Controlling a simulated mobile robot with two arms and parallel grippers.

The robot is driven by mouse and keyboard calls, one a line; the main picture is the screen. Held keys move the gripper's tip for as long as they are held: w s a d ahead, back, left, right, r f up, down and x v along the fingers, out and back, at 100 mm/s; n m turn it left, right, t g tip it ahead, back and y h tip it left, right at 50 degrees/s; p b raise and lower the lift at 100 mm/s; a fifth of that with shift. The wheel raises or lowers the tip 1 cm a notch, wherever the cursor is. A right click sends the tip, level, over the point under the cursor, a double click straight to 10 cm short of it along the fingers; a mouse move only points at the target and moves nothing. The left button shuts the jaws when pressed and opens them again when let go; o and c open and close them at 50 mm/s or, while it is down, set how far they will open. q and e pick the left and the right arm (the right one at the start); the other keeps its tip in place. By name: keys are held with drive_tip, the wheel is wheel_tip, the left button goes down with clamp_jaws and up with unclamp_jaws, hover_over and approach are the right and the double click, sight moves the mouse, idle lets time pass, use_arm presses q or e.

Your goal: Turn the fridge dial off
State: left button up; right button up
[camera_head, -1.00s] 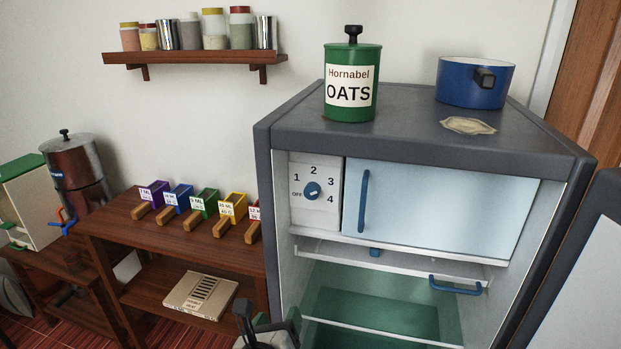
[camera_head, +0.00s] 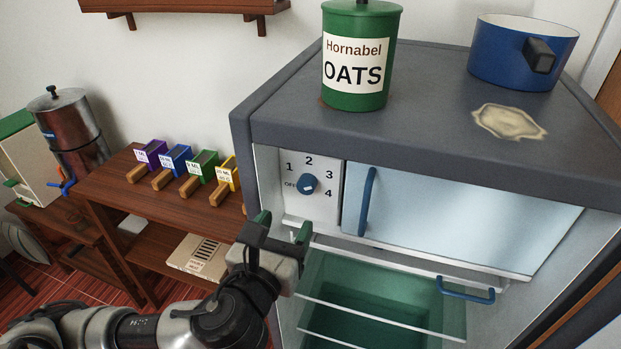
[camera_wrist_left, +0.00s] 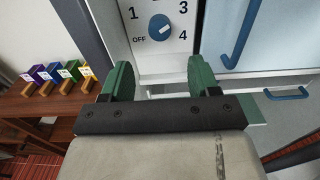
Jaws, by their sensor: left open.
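The fridge dial (camera_head: 308,184) is a round blue knob on a white panel (camera_head: 294,210) marked OFF, 1, 2, 3 and 4, inside the open fridge at the upper left. It also shows in the left wrist view (camera_wrist_left: 160,27), with a pale mark on its face; I cannot tell for sure which label it points to. My left gripper (camera_head: 284,228) is open and empty, below and a little left of the dial, apart from it. In the left wrist view its two green fingers (camera_wrist_left: 160,80) stand apart below the dial. My right gripper does not show.
The fridge (camera_head: 420,140) carries a green oats canister (camera_head: 357,90), a blue pot (camera_head: 500,65) and a pale flat patch (camera_head: 509,121). A light blue compartment door (camera_head: 450,210) with a blue handle (camera_head: 367,202) is right of the dial.

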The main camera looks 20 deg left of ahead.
sight(305, 190)
use_arm(q)
drive_tip(key=w, duration=0.4)
drive_tip(key=shift+w+r, duration=0.35)
drive_tip(key=shift+w, duration=0.05)
drive_tip(key=w, duration=0.2)
drive_tip(key=w+p, duration=0.1)
drive_tip(key=w, duration=0.1)
drive_tip(key=shift+d+f+p, duration=0.15)
drive_tip(key=shift+f+p, duration=0.05)
drive_tip(key=shift+p, duration=0.1)
drive_tip(key=shift+w, duration=0.3)
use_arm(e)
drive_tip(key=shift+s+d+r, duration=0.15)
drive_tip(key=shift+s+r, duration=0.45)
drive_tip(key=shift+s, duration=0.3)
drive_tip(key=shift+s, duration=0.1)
use_arm(q)
drive_tip(key=shift+c, duration=1)
drive_tip(key=c, duration=0.7)
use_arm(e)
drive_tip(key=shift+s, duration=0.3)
